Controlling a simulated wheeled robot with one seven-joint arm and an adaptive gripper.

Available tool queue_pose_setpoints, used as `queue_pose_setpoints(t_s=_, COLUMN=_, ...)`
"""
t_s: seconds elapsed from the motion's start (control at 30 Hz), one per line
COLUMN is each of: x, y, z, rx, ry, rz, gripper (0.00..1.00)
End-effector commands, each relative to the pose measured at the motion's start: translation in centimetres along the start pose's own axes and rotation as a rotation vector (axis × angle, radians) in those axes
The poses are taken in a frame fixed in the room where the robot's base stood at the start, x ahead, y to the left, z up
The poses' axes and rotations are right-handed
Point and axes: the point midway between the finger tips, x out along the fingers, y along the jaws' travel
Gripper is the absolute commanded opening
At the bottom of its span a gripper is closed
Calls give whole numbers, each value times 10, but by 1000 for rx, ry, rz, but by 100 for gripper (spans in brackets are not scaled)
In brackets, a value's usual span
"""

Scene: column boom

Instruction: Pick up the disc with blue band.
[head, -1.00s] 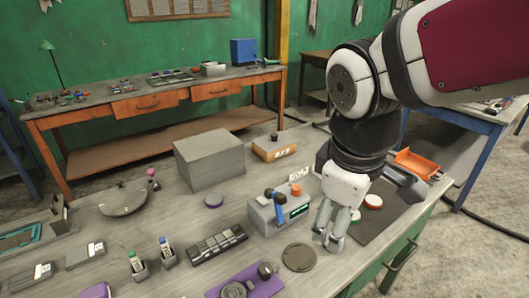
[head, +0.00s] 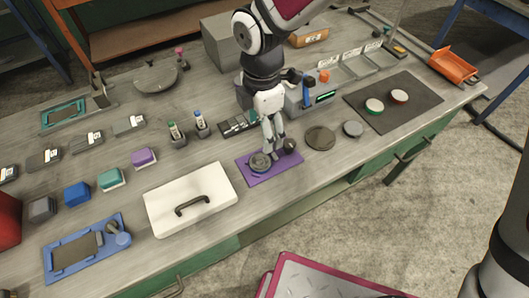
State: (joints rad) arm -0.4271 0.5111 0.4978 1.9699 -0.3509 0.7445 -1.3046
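My gripper (head: 273,146) points down over the purple board (head: 257,179) at the front middle of the bench. Its two fingers stand a little apart, and I see nothing between them. The fingertips are close to a round grey dial (head: 260,162) and a dark knob (head: 290,145) on that board; I cannot tell whether they touch. I cannot make out a disc with a blue band now; my arm covers part of the bench behind it. A disc with a green band (head: 374,105) and a disc with a reddish-brown band (head: 399,96) lie on the dark mat (head: 415,104).
A dark round plate (head: 320,138) and a small grey disc (head: 352,128) lie right of my gripper. A grey device with a blue lever (head: 306,98) stands close behind. An orange tray (head: 453,66) is at far right.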

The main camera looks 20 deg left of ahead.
Motion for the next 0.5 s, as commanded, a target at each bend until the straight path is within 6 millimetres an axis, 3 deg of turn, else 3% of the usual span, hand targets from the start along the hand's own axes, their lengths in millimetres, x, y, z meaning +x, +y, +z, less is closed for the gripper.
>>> queue_pose_setpoints(t_s=0.23, x=47, y=-2, z=-1, rx=1, ry=1, rz=-5, gripper=70)
queue_pose_setpoints(t_s=0.5, x=68, y=-1, z=0, rx=4, ry=0, rz=-2, gripper=70)
